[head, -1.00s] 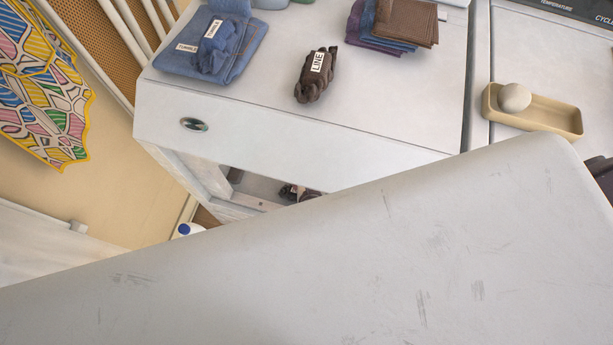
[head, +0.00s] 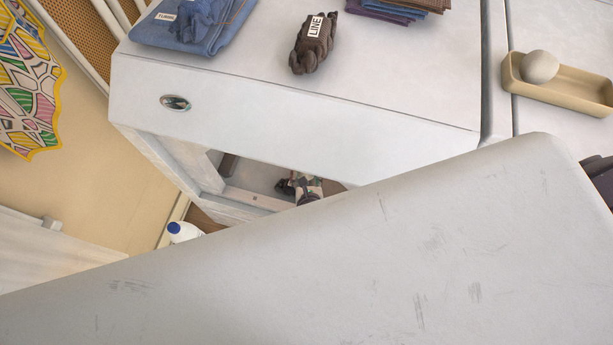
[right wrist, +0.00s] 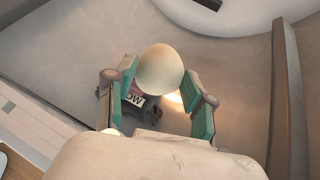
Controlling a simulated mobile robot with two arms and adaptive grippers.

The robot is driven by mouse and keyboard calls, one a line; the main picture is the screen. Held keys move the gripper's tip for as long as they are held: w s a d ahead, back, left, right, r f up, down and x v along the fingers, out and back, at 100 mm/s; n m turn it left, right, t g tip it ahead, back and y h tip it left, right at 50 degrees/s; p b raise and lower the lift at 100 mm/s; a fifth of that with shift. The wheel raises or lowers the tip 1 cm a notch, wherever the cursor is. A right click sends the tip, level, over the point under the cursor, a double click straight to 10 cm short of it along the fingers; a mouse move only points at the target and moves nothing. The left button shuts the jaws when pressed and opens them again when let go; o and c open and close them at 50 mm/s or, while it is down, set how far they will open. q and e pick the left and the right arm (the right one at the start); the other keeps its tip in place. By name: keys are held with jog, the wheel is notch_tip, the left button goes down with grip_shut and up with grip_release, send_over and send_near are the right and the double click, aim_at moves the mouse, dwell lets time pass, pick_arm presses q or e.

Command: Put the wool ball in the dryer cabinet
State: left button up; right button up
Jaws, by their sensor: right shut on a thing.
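In the right wrist view, a pale cream wool ball (right wrist: 160,70) sits between the green-padded fingers of my right gripper (right wrist: 159,76), which is shut on it. The gripper and ball are inside a curved, metal-coloured drum or cavity (right wrist: 225,75). Below the ball lies a dark bundle (right wrist: 148,113) with a white label ending in "OW", partly covered by the ball and fingers. In the head view, the dryer cabinet (head: 280,105) is white with an open front; dark items show in its opening. My left gripper is not in view.
A beige tray (head: 555,92) holding another pale ball (head: 539,67) stands on top at right. Folded jeans (head: 190,30) and a brown bundle labelled LINE (head: 312,50) lie on top. A large pale scratched surface hides the lower view. A white bottle (head: 182,232) stands at lower left.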

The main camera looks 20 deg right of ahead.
jog(key=shift+f+b, duration=0.55)
jog(key=shift+f, duration=0.05)
jog(key=o, duration=1.1)
jog(key=shift+r, duration=0.1)
jog(key=shift+r+p, duration=0.35)
jog(key=shift+p, duration=0.15)
jog(key=shift+r+p, duration=0.6)
jog(key=v, duration=0.4)
jog(key=p+v, duration=0.1)
jog(key=v, duration=0.2)
jog(key=p+v, duration=0.1)
jog(key=v, duration=0.3)
jog(key=shift+s+a+f, duration=0.15)
jog(key=shift+s, duration=0.3)
